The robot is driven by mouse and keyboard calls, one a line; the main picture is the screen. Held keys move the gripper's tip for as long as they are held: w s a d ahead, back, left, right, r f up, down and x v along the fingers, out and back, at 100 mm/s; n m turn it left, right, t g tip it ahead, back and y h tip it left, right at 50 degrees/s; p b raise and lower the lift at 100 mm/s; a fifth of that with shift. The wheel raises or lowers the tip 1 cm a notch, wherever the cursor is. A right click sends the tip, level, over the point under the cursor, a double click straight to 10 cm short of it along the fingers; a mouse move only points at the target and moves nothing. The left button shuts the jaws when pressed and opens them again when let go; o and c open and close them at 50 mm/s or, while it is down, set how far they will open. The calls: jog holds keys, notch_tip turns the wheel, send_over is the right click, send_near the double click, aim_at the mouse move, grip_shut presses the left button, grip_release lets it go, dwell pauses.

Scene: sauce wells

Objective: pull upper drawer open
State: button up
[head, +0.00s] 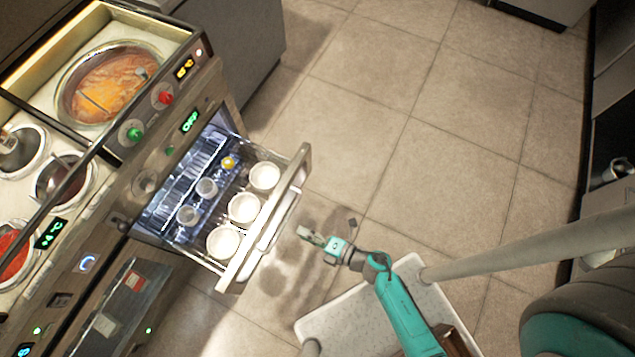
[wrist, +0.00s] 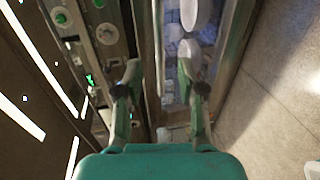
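The upper drawer (head: 296,172) stands pulled out from the counter front in the head view. Its inside shows several white cups (head: 244,208) and smaller grey cups. A pale handle (head: 262,245) runs along its front. My gripper (head: 304,234) is just right of the drawer front in the head view and looks apart from the handle. In the wrist view my gripper (wrist: 160,72) has its two fingers spread, with the drawer's edge and part of its inside seen beyond them. I see nothing held between the fingers.
The counter above holds an orange sauce pan (head: 105,82), round wells, knobs and green displays. A lower dark glass-fronted compartment (head: 112,308) is below the drawer. The tiled floor (head: 440,140) to the right is clear. Dark cabinets line the right edge.

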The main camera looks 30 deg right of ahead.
jog(key=shift+v, duration=1.85)
jog(key=s+d+r+m+h, duration=0.2)
jog(key=s+r+m, duration=0.3)
jog(key=r+m, duration=0.3)
jog(key=s+d+r+m+t+h, duration=0.1)
jog(key=s+d+r+m+h, duration=0.2)
jog(key=r+m, duration=0.5)
jog(key=s+d+r+m+h, duration=0.2)
jog(key=s+r+m, duration=0.6)
jog(key=r, duration=0.6)
jog(key=shift+d+m+t+h, duration=0.35)
jog(key=shift+m+t+h, duration=0.05)
jog(key=shift+h, duration=0.5)
